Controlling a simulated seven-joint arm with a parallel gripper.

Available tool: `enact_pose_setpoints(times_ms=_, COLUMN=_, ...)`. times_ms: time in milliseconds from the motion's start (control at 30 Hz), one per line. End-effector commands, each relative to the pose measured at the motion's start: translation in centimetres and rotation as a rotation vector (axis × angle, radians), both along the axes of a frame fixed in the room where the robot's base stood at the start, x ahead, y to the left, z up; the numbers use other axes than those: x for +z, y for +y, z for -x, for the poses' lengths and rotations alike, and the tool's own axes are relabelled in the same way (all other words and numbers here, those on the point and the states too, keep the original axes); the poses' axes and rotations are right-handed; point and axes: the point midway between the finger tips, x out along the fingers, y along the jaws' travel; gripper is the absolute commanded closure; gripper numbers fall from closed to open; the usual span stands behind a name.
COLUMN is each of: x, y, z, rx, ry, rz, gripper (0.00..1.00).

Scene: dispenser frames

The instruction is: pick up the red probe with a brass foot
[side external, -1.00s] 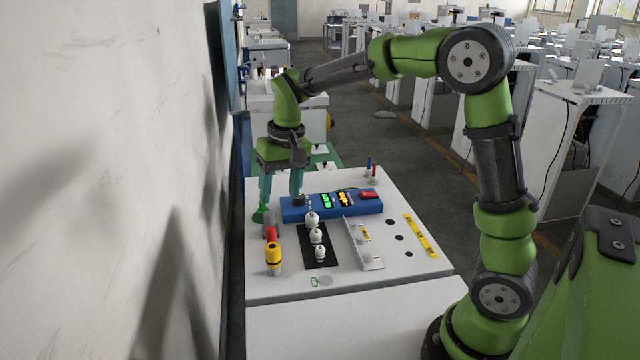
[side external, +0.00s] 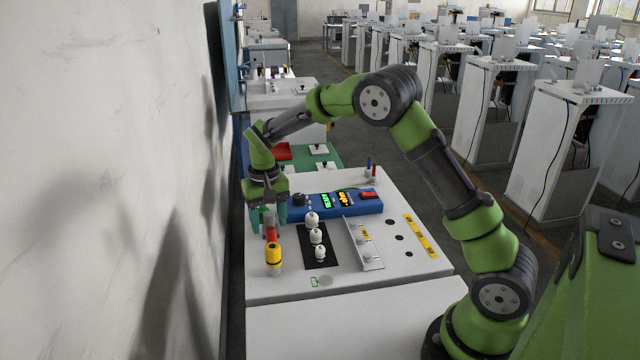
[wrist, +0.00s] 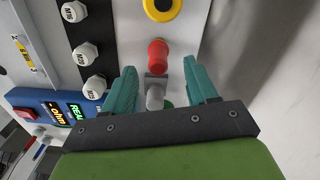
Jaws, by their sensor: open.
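Two red things could fit the name. A small red upright piece (side external: 374,171) stands beside a blue one at the table's back right; its foot is too small to make out. A red-topped piece (side external: 271,235) stands in a row at the table's left edge and also shows in the wrist view (wrist: 158,55). No brass foot can be made out on it. My gripper (side external: 269,219) is open at this row, far from the back-right piece. In the wrist view its fingers (wrist: 159,70) lie either side of the row, with a grey piece (wrist: 155,95) between them and the red top just beyond.
A yellow piece with a dark centre (side external: 273,256) stands in front of the red-topped one. White knobs (side external: 317,236) on a black plate stand to the right. A blue meter (side external: 330,205) lies behind, and a metal bracket (side external: 362,243) further right. A wall is close on the left.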

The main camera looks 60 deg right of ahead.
Motion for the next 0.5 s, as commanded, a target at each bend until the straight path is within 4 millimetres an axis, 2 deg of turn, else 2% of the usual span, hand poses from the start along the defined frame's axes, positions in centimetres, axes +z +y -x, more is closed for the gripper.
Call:
enact_pose_setpoints(times_ms=233, x=-1.9, y=-0.1, z=0.0, rx=0.000, ry=0.001, rz=-0.001, gripper=0.43)
enact_pose_setpoints(times_ms=500, x=-5.7, y=-0.5, z=-0.1, rx=0.000, ry=0.002, rz=-0.001, gripper=0.43)
